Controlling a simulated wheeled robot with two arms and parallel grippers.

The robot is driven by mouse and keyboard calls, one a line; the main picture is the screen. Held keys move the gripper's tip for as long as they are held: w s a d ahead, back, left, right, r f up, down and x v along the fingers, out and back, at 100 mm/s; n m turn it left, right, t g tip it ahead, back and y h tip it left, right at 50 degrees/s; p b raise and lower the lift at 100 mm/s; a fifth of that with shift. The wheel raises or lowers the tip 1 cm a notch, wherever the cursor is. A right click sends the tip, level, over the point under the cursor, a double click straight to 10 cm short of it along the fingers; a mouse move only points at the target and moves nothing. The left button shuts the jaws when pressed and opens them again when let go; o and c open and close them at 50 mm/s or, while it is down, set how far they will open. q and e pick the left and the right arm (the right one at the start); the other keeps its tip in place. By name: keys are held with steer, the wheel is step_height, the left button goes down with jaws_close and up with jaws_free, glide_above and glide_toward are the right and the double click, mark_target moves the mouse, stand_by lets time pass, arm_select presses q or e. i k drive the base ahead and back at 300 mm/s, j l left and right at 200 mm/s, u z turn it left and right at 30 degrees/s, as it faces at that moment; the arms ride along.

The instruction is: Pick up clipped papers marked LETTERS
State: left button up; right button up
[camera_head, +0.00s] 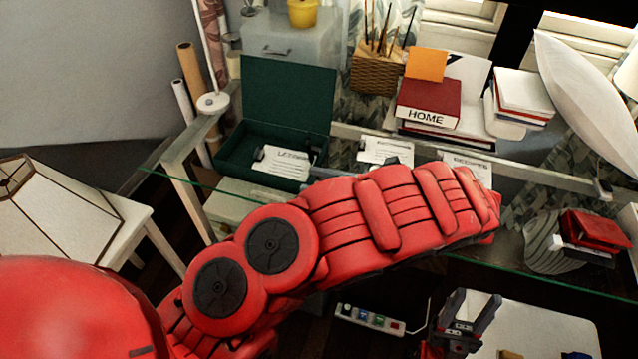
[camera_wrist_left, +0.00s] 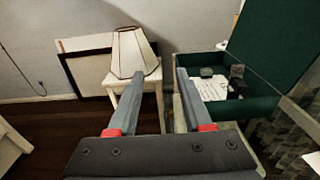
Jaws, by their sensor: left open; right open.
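The clipped papers marked LETTERS (camera_head: 280,161) lie in the open dark green box (camera_head: 232,152), a black clip at their edge. In the left wrist view the papers (camera_wrist_left: 210,88) show inside the green box (camera_wrist_left: 262,104), to the right of my fingers. My left gripper (camera_wrist_left: 158,74) is open and empty, its fingers pointing toward the lamp. In the head view it is mostly hidden behind my red left arm; a dark part shows beside the box. My right gripper (camera_head: 468,306) is open and empty, low at the right, away from the papers.
Other clipped papers (camera_head: 385,150) and papers marked RECIPES (camera_head: 468,166) lie on the glass shelf (camera_head: 540,180). Books marked HOME (camera_head: 428,100) and a wicker holder (camera_head: 378,74) stand behind. A lamp (camera_head: 50,215) stands on a white table (camera_head: 128,225) at left. The box lid stands upright.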

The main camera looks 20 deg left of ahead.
mark_target(290, 163)
steer(key=k, duration=1)
